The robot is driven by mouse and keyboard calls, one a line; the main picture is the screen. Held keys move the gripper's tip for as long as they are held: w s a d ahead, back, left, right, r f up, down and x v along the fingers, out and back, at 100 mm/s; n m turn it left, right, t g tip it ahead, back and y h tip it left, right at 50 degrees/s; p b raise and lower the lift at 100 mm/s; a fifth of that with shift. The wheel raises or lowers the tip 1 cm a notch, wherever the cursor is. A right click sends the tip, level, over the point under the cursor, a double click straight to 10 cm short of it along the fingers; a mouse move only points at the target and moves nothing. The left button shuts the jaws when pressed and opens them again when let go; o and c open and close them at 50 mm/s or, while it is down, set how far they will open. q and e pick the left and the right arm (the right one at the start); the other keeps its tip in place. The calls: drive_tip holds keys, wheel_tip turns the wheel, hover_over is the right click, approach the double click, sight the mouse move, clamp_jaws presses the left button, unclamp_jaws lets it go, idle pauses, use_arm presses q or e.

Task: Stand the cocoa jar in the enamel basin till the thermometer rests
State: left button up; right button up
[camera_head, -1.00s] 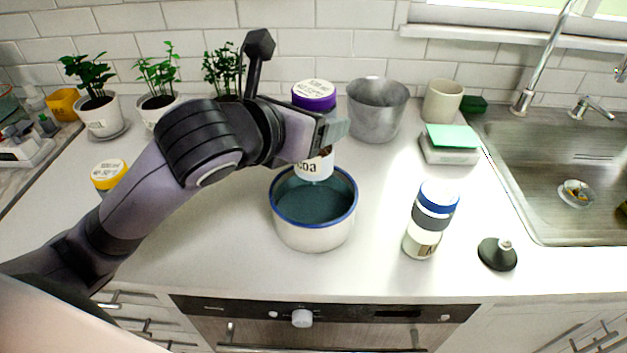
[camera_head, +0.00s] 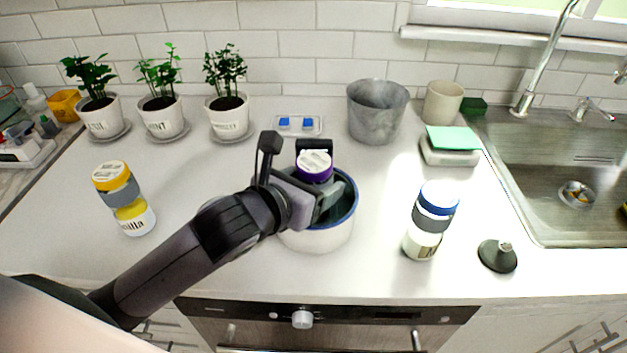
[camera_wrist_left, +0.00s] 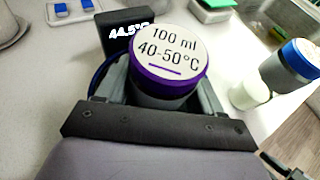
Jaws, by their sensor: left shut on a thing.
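The cocoa jar, with a purple-rimmed white lid (camera_head: 314,166), is inside the enamel basin (camera_head: 318,239), a white bowl with a blue rim. My left gripper (camera_head: 318,190) is shut on the jar and covers most of its body. In the left wrist view the jar's lid (camera_wrist_left: 168,52) reads "100 ml 40-50°C". Behind it the black thermometer display (camera_wrist_left: 129,31) reads 44.5°C; its dark housing (camera_head: 314,145) shows at the basin's far side. Whether the jar touches the basin floor is hidden.
The sink (camera_head: 560,190) is at right.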

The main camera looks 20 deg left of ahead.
use_arm(q)
drive_tip(key=shift+f, duration=0.1)
drive_tip(key=o, duration=1.3)
drive_tip(key=shift+c, duration=0.2)
